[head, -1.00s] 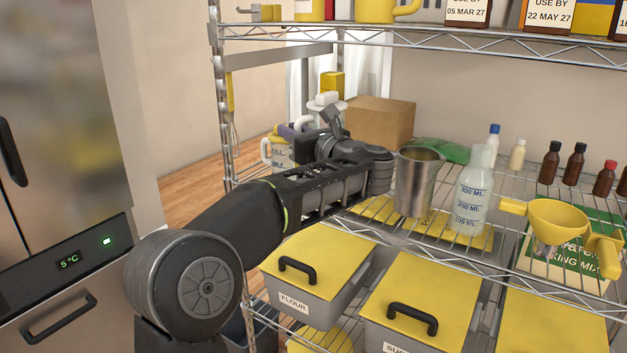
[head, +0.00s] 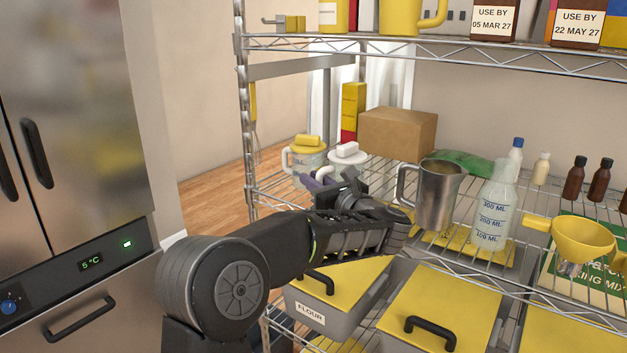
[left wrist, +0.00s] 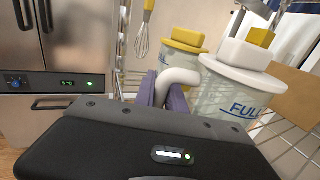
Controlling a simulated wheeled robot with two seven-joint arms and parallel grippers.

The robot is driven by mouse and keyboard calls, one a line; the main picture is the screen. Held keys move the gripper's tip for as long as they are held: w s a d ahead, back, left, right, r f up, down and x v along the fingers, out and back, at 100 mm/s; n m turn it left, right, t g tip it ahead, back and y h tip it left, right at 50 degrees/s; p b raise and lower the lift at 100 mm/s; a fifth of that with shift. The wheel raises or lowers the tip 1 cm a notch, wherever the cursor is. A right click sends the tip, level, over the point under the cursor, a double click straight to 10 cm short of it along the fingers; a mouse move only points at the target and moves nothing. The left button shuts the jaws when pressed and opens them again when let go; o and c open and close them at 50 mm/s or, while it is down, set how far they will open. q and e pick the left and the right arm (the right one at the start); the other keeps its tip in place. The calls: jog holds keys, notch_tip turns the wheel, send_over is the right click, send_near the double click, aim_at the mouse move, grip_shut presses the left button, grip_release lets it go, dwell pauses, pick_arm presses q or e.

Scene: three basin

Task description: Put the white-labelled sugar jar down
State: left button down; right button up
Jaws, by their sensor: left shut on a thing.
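The jar with a white lid (head: 347,153) stands about upright at the back left of the wire shelf area. In the left wrist view the clear jar (left wrist: 232,103) shows blue "FULL" print and a white handle. My left gripper (head: 316,184) is shut on this handle; its purple fingers (left wrist: 170,95) lie on either side of it. The jar's base is hidden behind my gripper and arm, so I cannot tell whether it touches the shelf. No sugar label shows. My right gripper is out of view.
A similar yellow-lidded jar (head: 305,158) stands just left of the held jar. A cardboard box (head: 398,132) and a yellow-red carton (head: 353,112) are behind. A steel jug (head: 436,195) and a measuring bottle (head: 493,208) stand to the right. A shelf post (head: 246,130) is left.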

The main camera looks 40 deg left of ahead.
pick_arm(q)
jog(key=c, duration=1.8)
grip_release()
jog(key=shift+f, duration=0.1)
jog(key=shift+c, duration=0.2)
jog(key=o, duration=0.5)
jog(key=shift+c, duration=0.2)
jog(key=shift+s+d+b, duration=0.15)
jog(key=shift+d+b, duration=0.15)
jog(key=shift+d, duration=0.15)
jog(key=b+v, duration=0.2)
jog(key=v, duration=0.2)
jog(key=shift+d, duration=0.15)
jog(key=shift+b+v, duration=0.7)
jog(key=shift+v, duration=2.7)
